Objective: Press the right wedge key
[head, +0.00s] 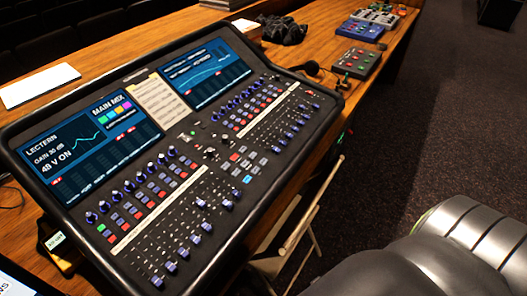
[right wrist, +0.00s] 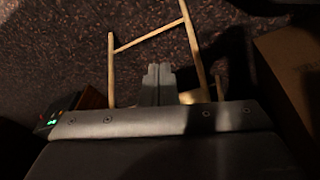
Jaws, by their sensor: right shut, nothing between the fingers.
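The mixing console (head: 262,193) lies tilted on the wooden desk in the head view, with two lit screens and rows of small keys, knobs and faders. Its centre-right section holds small grey, red and blue keys (head: 248,163). Their labels are too small to read, so I cannot tell which is the right wedge key. My right gripper (right wrist: 158,84) is shut and empty in the right wrist view, over dark carpet and a wooden chair frame, touching no key that I can see. It is not visible in the head view. My left gripper is in neither view.
A wooden folding chair (head: 296,240) stands by the console's front edge and also shows in the right wrist view (right wrist: 196,55). Small button boxes (head: 357,62) sit along the desk at the back right. White paper (head: 40,85) lies at left. Carpet (head: 440,110) is open at right.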

